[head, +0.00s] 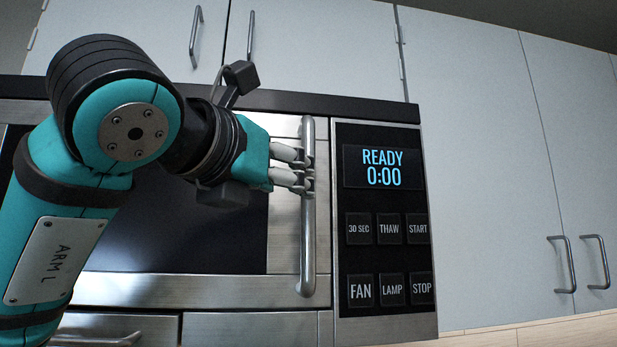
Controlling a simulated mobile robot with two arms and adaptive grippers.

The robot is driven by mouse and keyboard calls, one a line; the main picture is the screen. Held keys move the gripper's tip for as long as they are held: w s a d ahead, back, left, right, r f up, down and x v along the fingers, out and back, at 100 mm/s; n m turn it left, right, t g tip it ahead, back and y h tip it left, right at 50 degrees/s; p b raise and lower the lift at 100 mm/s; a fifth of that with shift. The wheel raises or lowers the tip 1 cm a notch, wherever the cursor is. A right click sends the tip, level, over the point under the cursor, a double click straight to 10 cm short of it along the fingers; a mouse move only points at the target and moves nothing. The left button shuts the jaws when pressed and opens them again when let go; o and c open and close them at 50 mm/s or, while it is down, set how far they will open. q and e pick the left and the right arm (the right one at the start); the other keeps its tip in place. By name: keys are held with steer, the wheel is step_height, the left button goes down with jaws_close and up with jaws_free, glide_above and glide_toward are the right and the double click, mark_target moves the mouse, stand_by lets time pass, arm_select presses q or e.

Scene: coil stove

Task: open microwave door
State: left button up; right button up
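The microwave (230,105) fills the middle of the head view. Its door (290,235) looks shut, flush with the control panel (385,265). A vertical metal handle (307,240) runs along the door's right edge. My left gripper (305,170) is at the upper half of the handle, its fingers meeting the bar from the left. The fingers look closed around the bar, though their far side is hidden. My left arm covers much of the door's left part. The display reads READY 0:00. My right gripper is not in view.
Pale cabinets with metal handles (195,35) are above the microwave. More cabinet doors (480,150) are at the right, with two handles (562,265) low down. Drawers or panels (250,328) are below the microwave. A light wooden surface (540,333) shows at bottom right.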

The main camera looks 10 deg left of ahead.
arm_select(q)
steer(key=w+d+p, duration=0.1)
steer(key=w+p, duration=0.2)
steer(key=w, duration=0.5)
steer(key=shift+w+d, duration=0.15)
steer(key=shift+d, duration=0.1)
steer(key=c, duration=0.9)
jaws_close()
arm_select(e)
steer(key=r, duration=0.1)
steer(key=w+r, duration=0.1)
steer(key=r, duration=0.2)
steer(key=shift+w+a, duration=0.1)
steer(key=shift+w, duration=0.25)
arm_select(q)
steer(key=shift+w+d, duration=0.15)
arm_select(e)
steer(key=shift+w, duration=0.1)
